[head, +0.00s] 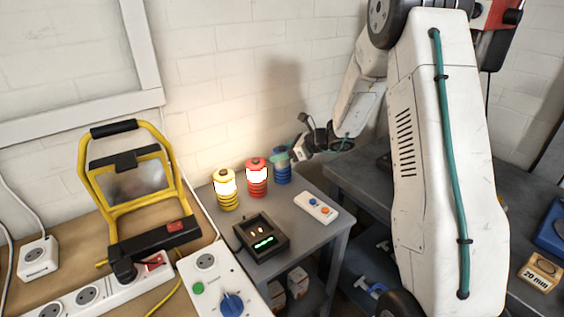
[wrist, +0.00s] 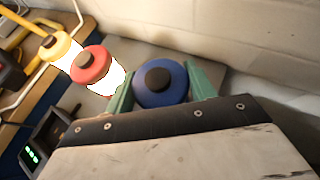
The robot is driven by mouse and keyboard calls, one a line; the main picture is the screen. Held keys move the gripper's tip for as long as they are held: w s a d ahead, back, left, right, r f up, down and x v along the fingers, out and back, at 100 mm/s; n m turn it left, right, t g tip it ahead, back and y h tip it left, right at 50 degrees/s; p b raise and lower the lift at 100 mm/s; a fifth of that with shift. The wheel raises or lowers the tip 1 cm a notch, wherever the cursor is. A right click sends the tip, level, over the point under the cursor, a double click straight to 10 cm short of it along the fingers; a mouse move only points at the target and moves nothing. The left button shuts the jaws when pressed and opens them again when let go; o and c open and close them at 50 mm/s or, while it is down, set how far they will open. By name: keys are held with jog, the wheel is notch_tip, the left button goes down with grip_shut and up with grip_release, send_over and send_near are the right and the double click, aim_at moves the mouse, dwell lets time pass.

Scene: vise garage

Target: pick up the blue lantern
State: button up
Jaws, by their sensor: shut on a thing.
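The blue lantern (head: 282,175) stands upright on the small grey table (head: 313,226), at the right end of the row of lanterns. In the wrist view its blue top with a black knob (wrist: 160,84) sits between two green fingers. My gripper (wrist: 162,88) is shut on the blue lantern, with one finger on each side. In the head view my gripper (head: 283,155) reaches in from the right and covers the lantern's upper part. The blue lantern is unlit, as far as I can see.
A lit red lantern (head: 257,180) stands close to the left of the blue one, and a lit yellow lantern (head: 226,194) beyond it. A black box with a green display (head: 261,237) and a white two-button control (head: 316,208) lie in front. The wall (head: 225,95) is close behind.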

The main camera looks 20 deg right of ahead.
jog(key=shift+r, duration=0.15)
jog(key=shift+r, duration=0.25)
jog(key=r, duration=0.3)
jog(key=shift+s, duration=0.25)
jog(key=s+a+r, duration=0.1)
jog(key=s, duration=1.4)
jog(key=shift+a+r, duration=0.15)
jog(key=shift+a, duration=0.2)
